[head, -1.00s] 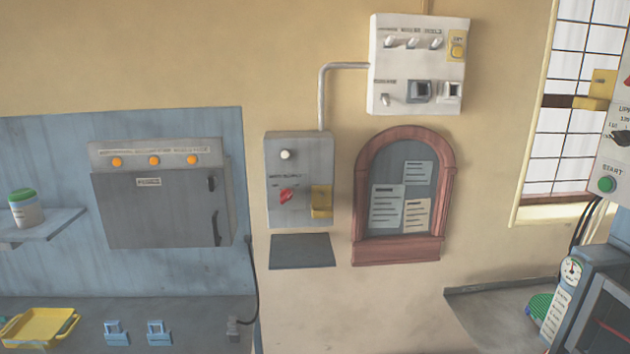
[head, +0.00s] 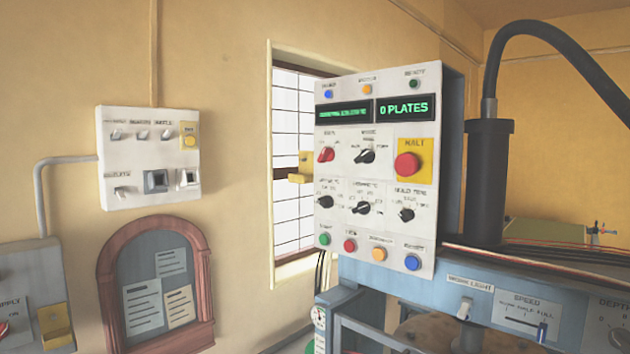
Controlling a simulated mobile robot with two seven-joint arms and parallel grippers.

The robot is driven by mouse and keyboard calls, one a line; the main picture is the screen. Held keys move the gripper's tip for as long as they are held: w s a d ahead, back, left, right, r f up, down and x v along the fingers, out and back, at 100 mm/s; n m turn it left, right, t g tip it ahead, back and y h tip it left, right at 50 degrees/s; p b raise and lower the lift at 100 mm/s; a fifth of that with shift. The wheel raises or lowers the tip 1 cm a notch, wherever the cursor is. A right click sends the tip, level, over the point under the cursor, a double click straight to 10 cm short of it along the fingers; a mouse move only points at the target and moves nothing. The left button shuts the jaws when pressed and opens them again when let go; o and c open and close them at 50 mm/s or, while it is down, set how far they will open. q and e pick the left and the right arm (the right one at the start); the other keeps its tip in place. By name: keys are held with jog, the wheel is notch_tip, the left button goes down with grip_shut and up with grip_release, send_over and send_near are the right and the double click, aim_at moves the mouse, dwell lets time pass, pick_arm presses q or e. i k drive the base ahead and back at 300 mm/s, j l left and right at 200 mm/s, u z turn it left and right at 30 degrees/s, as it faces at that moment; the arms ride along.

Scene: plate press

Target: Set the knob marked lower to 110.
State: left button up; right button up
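A white control panel (head: 376,130) stands in the middle of the head view. Its lower part has a row of three black knobs: a left knob (head: 325,202), a middle knob (head: 361,208) and a right knob (head: 406,214). The label over the middle knob is small and blurred but looks like the lower one. The left label looks like upper. The scale numbers are too small to read, so I cannot tell the settings. Neither of my grippers is in view.
Above the row sit a red knob (head: 326,155), a black selector (head: 364,156) and a red halt button (head: 407,165). Coloured buttons line the panel's bottom. A display (head: 404,107) reads 0 PLATES. The blue press housing (head: 480,312) is below right.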

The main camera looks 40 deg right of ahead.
aim_at(364, 207)
jog(key=z, duration=1.6)
jog(key=j+z, duration=0.1)
jog(key=j, duration=0.2)
jog(key=k+j+z, duration=0.15)
jog(key=l+u, duration=0.1)
jog(key=u, duration=0.35)
jog(key=l+u, duration=0.15)
jog(key=u, duration=0.3)
jog(key=l+u, duration=0.15)
jog(key=u, duration=0.3)
jog(key=l+u, duration=0.15)
jog(key=u, duration=0.25)
jog(key=z, duration=1.45)
